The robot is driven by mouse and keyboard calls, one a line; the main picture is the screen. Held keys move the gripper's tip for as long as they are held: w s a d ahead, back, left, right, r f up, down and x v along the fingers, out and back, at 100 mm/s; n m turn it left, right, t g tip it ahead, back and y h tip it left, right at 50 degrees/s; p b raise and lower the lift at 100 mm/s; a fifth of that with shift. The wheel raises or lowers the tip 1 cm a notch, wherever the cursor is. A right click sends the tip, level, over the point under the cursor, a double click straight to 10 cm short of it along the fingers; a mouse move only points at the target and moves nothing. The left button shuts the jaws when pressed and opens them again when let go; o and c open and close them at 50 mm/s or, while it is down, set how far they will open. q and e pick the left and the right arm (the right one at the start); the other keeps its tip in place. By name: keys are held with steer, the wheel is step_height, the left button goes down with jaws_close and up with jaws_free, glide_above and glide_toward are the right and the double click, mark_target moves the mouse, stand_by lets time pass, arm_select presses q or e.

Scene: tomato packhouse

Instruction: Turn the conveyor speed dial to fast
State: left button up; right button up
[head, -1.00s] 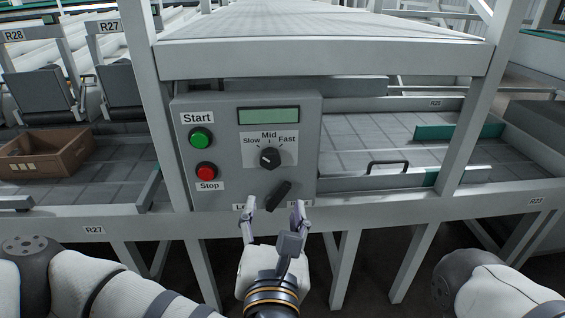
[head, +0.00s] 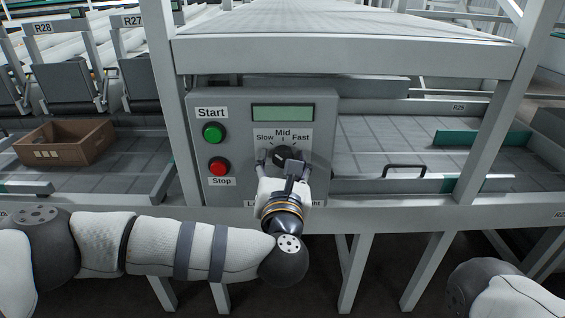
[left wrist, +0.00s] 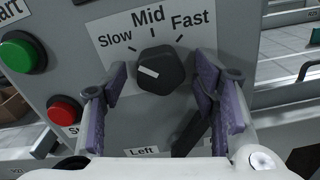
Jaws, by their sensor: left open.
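The black speed dial (head: 283,155) is on the grey control panel (head: 322,135), below the Slow, Mid and Fast labels. In the left wrist view the dial (left wrist: 160,70) shows whole, its white mark pointing left, towards the Slow side. My left gripper (head: 279,163) is open in front of the dial, with one finger on each side. In the left wrist view the left gripper's fingertips (left wrist: 160,80) stand apart from the dial, with gaps on both sides. My right gripper is out of view.
A green Start button (head: 214,133) and a red Stop button (head: 219,167) are left of the dial. A black lever (left wrist: 190,132) sits below it, partly behind my finger. A display (head: 283,113) is above. A brown crate (head: 65,142) stands on the left.

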arm_select(q)
steer(key=c, duration=1.2)
steer(key=shift+o, duration=0.2)
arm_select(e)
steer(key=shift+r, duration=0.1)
arm_select(q)
steer(key=m, duration=0.1)
steer(key=m+p, duration=0.1)
steer(key=m, duration=0.1)
steer(key=m+p, duration=0.1)
steer(key=shift+r+m, duration=0.3)
steer(key=m+p, duration=0.2)
steer(key=m, duration=0.3)
steer(key=shift+a+m+p, duration=0.1)
steer(key=shift+m+p, duration=0.2)
steer(key=shift+p, duration=0.05)
steer(key=m+p, duration=0.2)
steer(key=m, duration=0.3)
steer(key=shift+r, duration=0.15)
steer(key=m+p, duration=0.1)
steer(key=m, duration=0.3)
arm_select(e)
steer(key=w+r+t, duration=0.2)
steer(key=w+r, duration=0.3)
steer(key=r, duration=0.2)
arm_select(q)
steer(key=shift+m, duration=0.5)
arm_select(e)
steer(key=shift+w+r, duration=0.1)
